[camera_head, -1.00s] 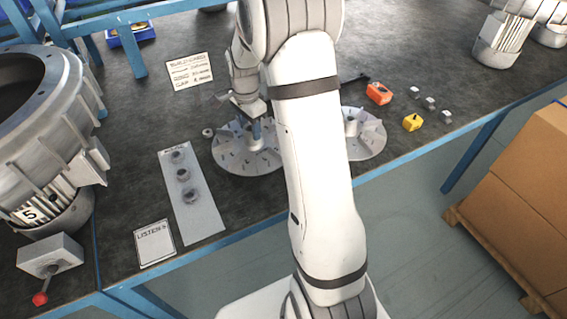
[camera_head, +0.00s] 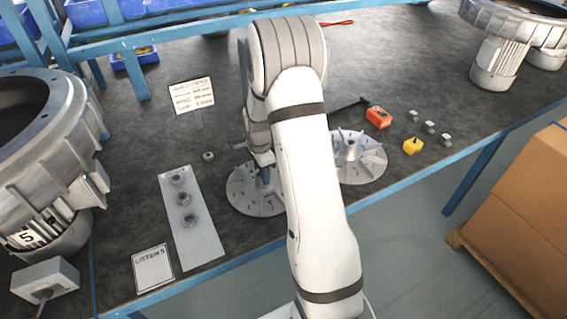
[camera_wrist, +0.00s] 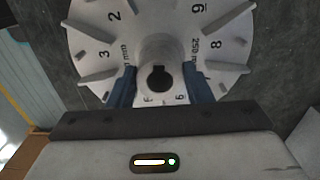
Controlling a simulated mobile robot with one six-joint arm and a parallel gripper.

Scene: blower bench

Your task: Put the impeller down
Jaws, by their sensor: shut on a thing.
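My gripper (camera_wrist: 158,88) is shut on the hub of a grey finned impeller (camera_wrist: 205,22), with one blue finger on each side of the hub in the wrist view. Numbers and a "250 mm" mark show on its disc. In the head view this impeller (camera_head: 245,196) is at the front of the bench, partly hidden behind my arm. Whether it touches the bench top is hard to tell. A second finned impeller (camera_head: 368,163) lies on the bench to the right of my arm.
A grey plate with round parts (camera_head: 203,240) and a "LISTEN 5" card (camera_head: 153,269) lie to the left. A large blower housing (camera_head: 40,150) stands at far left. The bench's blue front edge (camera_head: 215,268) is close.

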